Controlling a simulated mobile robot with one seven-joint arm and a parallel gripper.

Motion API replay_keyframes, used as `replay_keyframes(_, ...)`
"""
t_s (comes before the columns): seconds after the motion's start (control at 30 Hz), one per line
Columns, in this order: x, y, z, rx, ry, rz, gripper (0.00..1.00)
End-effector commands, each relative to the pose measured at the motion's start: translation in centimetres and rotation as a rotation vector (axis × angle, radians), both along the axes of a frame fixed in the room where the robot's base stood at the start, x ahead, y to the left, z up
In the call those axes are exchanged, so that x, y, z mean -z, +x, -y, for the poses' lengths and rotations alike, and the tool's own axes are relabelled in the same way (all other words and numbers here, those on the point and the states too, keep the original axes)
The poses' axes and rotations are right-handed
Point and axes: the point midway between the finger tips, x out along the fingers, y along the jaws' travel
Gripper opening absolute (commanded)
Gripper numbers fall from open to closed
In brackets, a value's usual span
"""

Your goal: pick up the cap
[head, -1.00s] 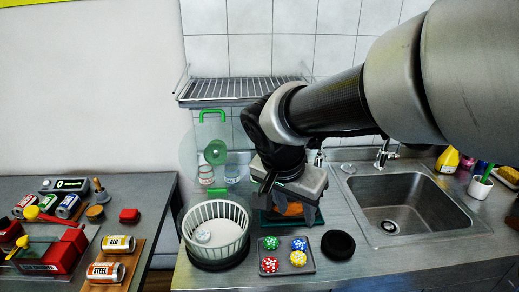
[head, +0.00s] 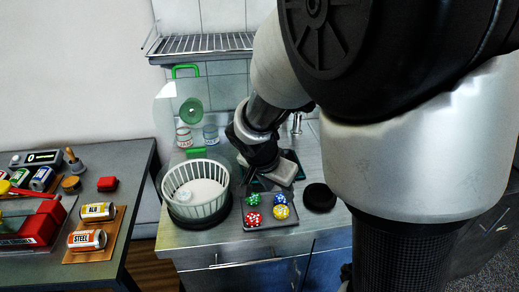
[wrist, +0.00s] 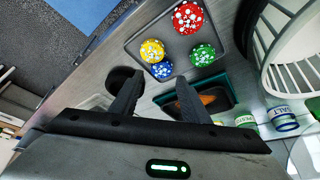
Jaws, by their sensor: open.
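A black round, flat-topped thing (head: 319,197) stands on the steel counter, right of a grey tray; it looks most like a cap, but I cannot be sure. In the wrist view a black round thing (wrist: 119,77) shows partly behind a finger. My gripper (head: 255,184) is just behind the grey tray, left of the black thing, pointing down. In the wrist view my gripper (wrist: 160,77) is open, with nothing held between its fingers.
The grey tray (wrist: 140,40) holds red, green, yellow and blue white-spotted rounds. A white basket (head: 197,204) stands left of it. A dark tray with an orange thing (wrist: 208,98) lies near my fingers. My arm hides the sink. A side table (head: 120,215) holds cans.

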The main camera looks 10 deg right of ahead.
Motion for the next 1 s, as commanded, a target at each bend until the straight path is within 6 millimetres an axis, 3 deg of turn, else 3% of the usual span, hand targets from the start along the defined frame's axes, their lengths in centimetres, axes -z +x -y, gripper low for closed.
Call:
replay_keyframes(0.3,4.2,1.3,1.0,0.001,-0.001,-0.003,0.42)
replay_keyframes(0.6,4.4,1.5,1.1,0.001,0.000,-0.001,0.42)
replay_keyframes(0.8,4.4,1.4,1.1,0.000,0.000,-0.001,0.11)
replay_keyframes(1.0,4.4,1.4,1.1,0.000,0.000,-0.001,0.10)
